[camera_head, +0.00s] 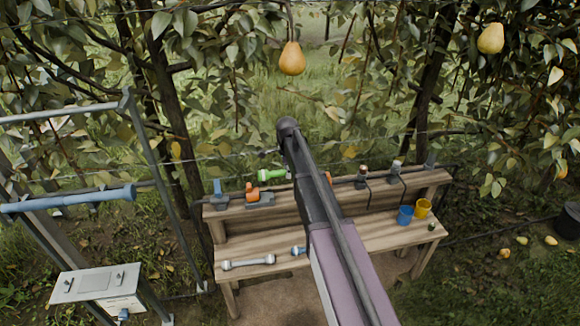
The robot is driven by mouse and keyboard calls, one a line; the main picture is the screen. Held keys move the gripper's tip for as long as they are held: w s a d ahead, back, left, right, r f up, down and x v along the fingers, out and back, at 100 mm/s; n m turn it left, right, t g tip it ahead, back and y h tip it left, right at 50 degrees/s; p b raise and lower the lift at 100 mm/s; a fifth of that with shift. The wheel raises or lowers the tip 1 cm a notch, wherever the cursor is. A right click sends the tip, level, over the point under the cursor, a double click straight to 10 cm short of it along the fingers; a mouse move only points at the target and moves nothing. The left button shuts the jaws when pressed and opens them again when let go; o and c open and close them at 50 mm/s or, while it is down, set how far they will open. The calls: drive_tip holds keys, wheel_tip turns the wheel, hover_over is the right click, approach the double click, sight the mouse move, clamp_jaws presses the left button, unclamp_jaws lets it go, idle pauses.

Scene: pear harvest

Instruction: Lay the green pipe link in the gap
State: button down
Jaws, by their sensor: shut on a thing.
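The green pipe link (271,175) shows as a short bright green piece with a pale end, just left of my arm, over the back shelf of the wooden bench. Its right part is hidden behind my arm, and I cannot tell whether it touches the shelf. My gripper is hidden behind my own arm, so its fingers and hold do not show. An orange fitting (252,194) on a grey base stands on the shelf below and left of the link. Another orange piece (328,177) shows just right of my arm. The gap itself is not clearly visible.
The wooden bench (385,239) holds a grey pipe piece (248,262), a blue-ended piece (298,251), a blue cup (405,215) and a yellow cup (423,208). A blue-handled fitting (218,192) stands at the shelf's left. A dark pipe runs along the shelf's right side.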

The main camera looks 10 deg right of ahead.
drive_tip(key=shift+d+f, duration=0.15)
drive_tip(key=shift+d, duration=0.1)
drive_tip(key=shift+f+b, duration=3.1)
drive_tip(key=shift+b, duration=0.2)
drive_tip(key=shift+f+b, duration=1.25)
drive_tip(key=shift+f, duration=0.05)
drive_tip(key=shift+c, duration=2)
unclamp_jaws()
drive_tip(key=shift+r, duration=0.1)
